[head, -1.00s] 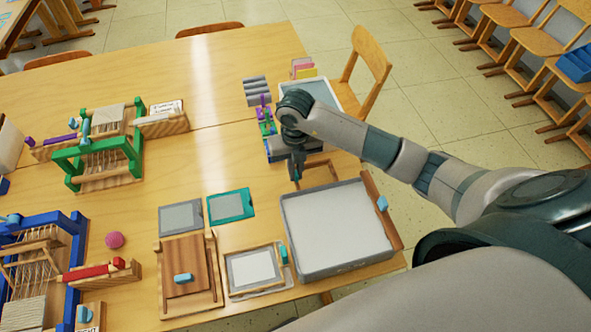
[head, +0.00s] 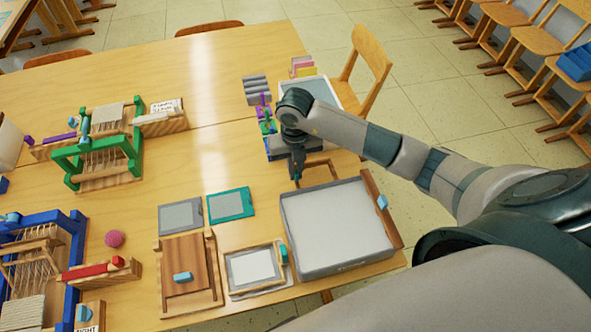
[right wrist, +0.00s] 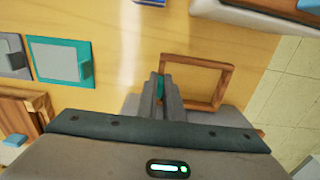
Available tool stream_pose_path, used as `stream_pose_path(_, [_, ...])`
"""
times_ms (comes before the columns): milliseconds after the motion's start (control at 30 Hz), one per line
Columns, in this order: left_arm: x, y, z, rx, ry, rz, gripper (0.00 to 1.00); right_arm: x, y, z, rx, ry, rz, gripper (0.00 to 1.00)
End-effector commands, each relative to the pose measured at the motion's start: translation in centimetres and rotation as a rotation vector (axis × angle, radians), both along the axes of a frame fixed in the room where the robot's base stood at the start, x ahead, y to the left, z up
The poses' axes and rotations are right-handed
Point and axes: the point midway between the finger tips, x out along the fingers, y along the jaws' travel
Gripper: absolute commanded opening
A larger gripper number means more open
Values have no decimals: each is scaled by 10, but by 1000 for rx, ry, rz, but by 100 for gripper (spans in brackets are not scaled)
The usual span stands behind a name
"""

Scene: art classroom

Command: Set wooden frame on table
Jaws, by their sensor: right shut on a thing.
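The wooden frame (head: 334,169) is a thin, open rectangle of brown wood. My right gripper (head: 297,175) is shut on its left side, and the frame reaches out to the right of the fingers. In the right wrist view the wooden frame (right wrist: 198,61) shows nearly whole, with a teal piece beside the fingers (right wrist: 165,85). Bare tabletop shows through its opening. I cannot tell whether it touches the table (head: 215,155) or hangs just above it. My left gripper is not in view.
A large grey tray (head: 335,225) stands just in front of the frame. A second small frame on a grey sheet (head: 252,268) and a wooden board (head: 187,258) lie to its left. Looms (head: 100,160) stand further left. Grey and teal screens (head: 230,205) lie nearby.

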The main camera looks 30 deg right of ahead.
Motion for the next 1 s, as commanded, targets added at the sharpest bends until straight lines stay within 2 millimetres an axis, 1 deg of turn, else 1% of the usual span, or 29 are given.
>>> stream_pose_path(367, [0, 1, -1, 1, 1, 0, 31, 0, 0, -1, 0, 0, 0, 0])
stream_pose_path(733, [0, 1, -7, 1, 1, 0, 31, 0, 0, -8, 0, 0, 0, 0])
stream_pose_path(1000, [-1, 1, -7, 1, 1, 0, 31, 0, 0, -9, 0, 0, 0, 0])
